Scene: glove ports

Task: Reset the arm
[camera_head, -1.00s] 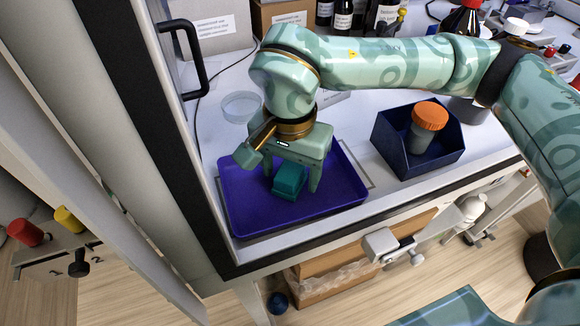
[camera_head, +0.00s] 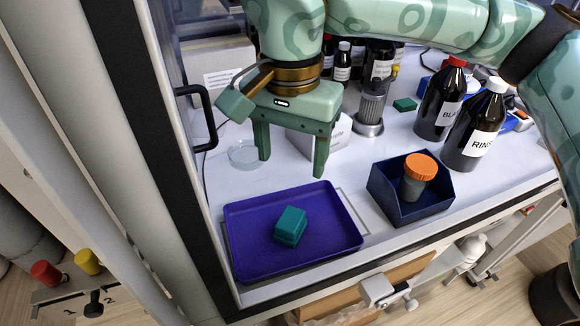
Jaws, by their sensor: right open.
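My right gripper (camera_head: 291,162) is open and empty, raised above the work surface behind the purple tray. Its two fingers point down and stand apart. My right arm (camera_head: 410,28) reaches in from the upper right. A teal block (camera_head: 290,226), seemingly two stacked pieces, sits in the purple tray (camera_head: 247,264), below and apart from the fingers. My left gripper is not in view.
A dark blue bin (camera_head: 408,211) holds a jar with an orange lid (camera_head: 421,166). Dark bottles, one labelled RINSE (camera_head: 475,128), stand behind it at right. A clear dish (camera_head: 243,154) lies behind the tray. A black handle (camera_head: 203,118) is on the frame at left.

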